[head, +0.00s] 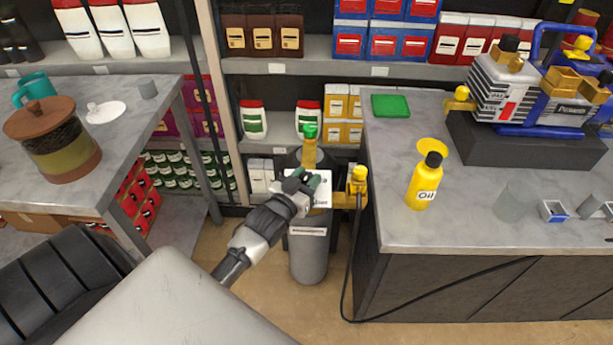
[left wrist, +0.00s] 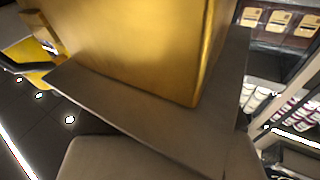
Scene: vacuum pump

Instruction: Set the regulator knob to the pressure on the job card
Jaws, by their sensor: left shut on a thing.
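A dark grey gas cylinder (head: 308,262) stands on the floor left of the right-hand workbench. A brass valve with a green top (head: 309,147) rises from it, and a brass fitting (head: 357,186) sticks out to its right. My left gripper (head: 309,181) is shut at the regulator in front of the valve, and its fingers hide most of the regulator knob. In the left wrist view a large brass body (left wrist: 140,45) fills the space close to the gripper. A white card (head: 319,205) shows behind the fingers; its writing and any dial are not readable.
The right workbench (head: 470,225) carries a yellow oil bottle (head: 424,185), a green pad (head: 390,105) and a blue-white pump (head: 510,90). A black hose (head: 347,270) hangs beside the cylinder. The left bench (head: 110,160) holds a lidded jar (head: 50,140). Stocked shelves stand behind.

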